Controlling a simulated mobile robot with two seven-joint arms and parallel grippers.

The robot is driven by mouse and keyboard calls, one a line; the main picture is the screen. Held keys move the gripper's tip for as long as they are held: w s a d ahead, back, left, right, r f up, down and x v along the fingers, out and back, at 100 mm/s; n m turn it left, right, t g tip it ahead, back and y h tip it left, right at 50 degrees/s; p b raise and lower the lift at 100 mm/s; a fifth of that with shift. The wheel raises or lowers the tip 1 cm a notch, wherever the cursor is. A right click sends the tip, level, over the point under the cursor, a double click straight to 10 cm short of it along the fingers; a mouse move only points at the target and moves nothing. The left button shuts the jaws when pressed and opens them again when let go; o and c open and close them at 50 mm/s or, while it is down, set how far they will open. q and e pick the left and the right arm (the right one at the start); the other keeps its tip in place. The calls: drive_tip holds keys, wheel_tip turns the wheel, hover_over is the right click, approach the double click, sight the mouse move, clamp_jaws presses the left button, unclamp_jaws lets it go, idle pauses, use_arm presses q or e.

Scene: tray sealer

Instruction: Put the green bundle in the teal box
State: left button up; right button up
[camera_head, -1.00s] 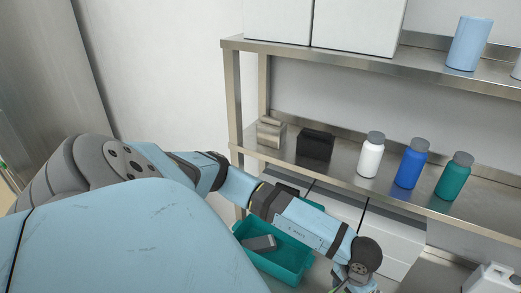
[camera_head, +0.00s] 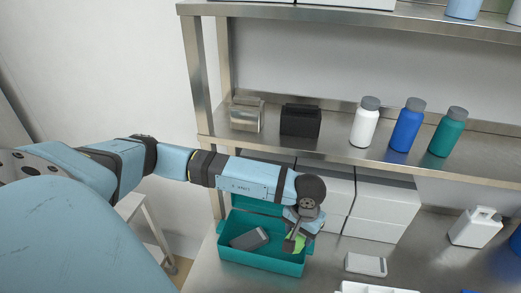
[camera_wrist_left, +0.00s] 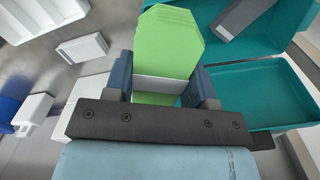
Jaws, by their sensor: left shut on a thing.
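The teal box (camera_head: 262,263) stands open on the steel table under the shelf, with a dark grey block (camera_head: 250,239) inside. It also fills the right of the left wrist view (camera_wrist_left: 275,100). My left gripper (camera_head: 295,240) is shut on the green bundle (camera_head: 298,245) at the right end of the box. In the left wrist view, the bundle (camera_wrist_left: 170,45), with a white band around it, sits between both fingers of my gripper (camera_wrist_left: 162,90). It overlaps the box's edge in that view; its exact height over the box is unclear. My right gripper is not in view.
The shelf above holds a white bottle (camera_head: 366,123), a blue bottle (camera_head: 407,125), a teal bottle (camera_head: 447,132), a black box (camera_head: 300,121) and a metallic block (camera_head: 246,114). White boxes (camera_head: 375,208) stand behind the arm. A small white item (camera_head: 366,264) lies right of the box.

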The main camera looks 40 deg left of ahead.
use_arm(q)
drive_tip(key=shift+n, duration=0.8)
drive_tip(key=w+a+f+b, duration=0.2)
drive_tip(key=b, duration=0.3)
drive_tip(key=shift+w+a+b, duration=0.1)
drive_tip(key=shift+a+b, duration=0.25)
drive_tip(key=shift+b, duration=0.05)
drive_tip(key=w+a+r+n+b, duration=0.2)
drive_tip(key=a+n+b, duration=0.15)
drive_tip(key=b, duration=0.85)
drive_tip(key=shift+m, duration=0.25)
drive_tip(key=f+b, duration=0.1)
drive_tip(key=f, duration=0.6)
drive_tip(key=f+b, duration=0.1)
drive_tip(key=f, duration=0.7)
drive_tip(key=shift+s+a+f, duration=0.1)
drive_tip(key=shift+s+f, duration=0.1)
wheel_tip(320, 180, down, 4)
drive_tip(key=shift+f+b, duration=0.25)
drive_tip(key=shift+b, duration=0.25)
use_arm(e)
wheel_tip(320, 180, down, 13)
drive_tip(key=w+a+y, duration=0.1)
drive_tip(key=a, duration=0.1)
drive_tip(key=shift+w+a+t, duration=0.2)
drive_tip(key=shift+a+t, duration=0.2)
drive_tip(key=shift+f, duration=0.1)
